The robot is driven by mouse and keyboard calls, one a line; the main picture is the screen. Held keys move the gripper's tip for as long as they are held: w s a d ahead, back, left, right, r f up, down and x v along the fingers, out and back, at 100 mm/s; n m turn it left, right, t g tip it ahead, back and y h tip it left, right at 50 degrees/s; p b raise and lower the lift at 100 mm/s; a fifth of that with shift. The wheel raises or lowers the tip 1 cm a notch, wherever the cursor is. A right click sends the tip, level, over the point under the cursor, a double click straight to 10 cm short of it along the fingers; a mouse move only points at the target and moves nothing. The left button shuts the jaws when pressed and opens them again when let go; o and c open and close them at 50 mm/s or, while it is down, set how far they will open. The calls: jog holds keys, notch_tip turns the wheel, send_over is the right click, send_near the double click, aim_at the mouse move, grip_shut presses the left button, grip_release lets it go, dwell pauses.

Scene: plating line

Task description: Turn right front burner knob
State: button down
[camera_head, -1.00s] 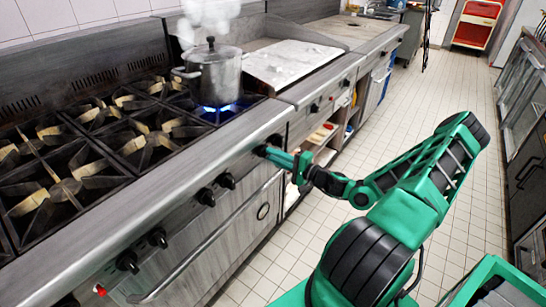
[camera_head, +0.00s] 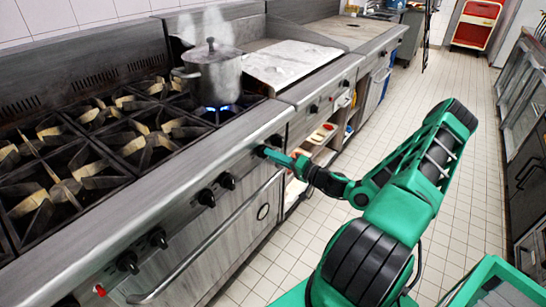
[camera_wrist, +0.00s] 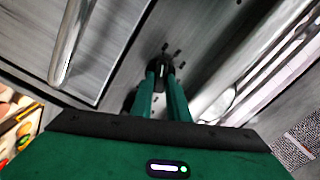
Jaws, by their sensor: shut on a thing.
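My gripper (camera_head: 268,152) is at the stove's front panel, below the right end of the burners. Its fingers are shut on a black knob (camera_wrist: 163,70), which also shows in the head view (camera_head: 260,150). In the wrist view the knob sits between the two green fingertips (camera_wrist: 161,84), with a pale line on its face and small dark marks around it.
More black knobs (camera_head: 206,197) line the panel to the left. A long oven handle (camera_head: 205,243) runs below them. A griddle (camera_head: 290,62) stands beyond the pot, with open shelves (camera_head: 318,140) beneath the counter. The tiled floor on the right is clear.

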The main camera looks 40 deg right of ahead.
jog(key=shift+f, duration=0.25)
jog(key=c, duration=1.8)
grip_release()
jog(key=shift+o, duration=0.6)
jog(key=shift+r, duration=0.1)
jog(key=v, duration=1)
jog(key=shift+s, duration=0.35)
